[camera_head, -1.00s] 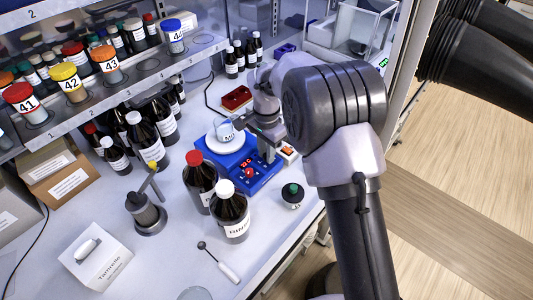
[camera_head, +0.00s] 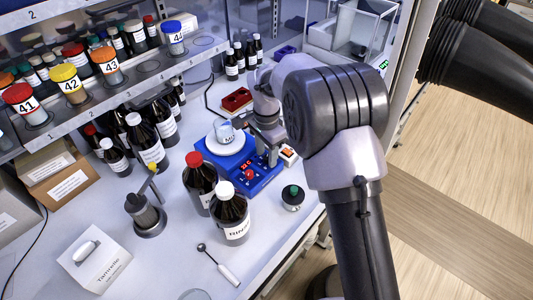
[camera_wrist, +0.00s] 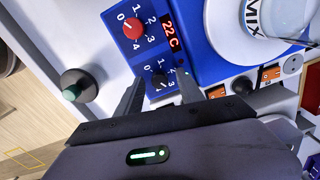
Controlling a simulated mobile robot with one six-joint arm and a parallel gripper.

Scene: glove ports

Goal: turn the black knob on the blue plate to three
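The blue plate (camera_head: 247,183) is the panel of a blue stirrer unit on the bench, partly hidden by my arm in the head view. In the wrist view the black knob (camera_wrist: 161,81) sits on the blue panel (camera_wrist: 146,60) inside a white number scale. My gripper (camera_wrist: 160,87) is open, with one finger on each side of the black knob; I cannot tell if they touch it. The knob's pointer is too small to read. A red knob (camera_wrist: 133,27) with its own scale sits beside it, near a red "22 C" display (camera_wrist: 170,36).
A white plate with a "MIX" vessel (camera_head: 227,133) stands on the unit. Brown bottles (camera_head: 231,215) stand in front of the unit. The bench right of them is mostly clear.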

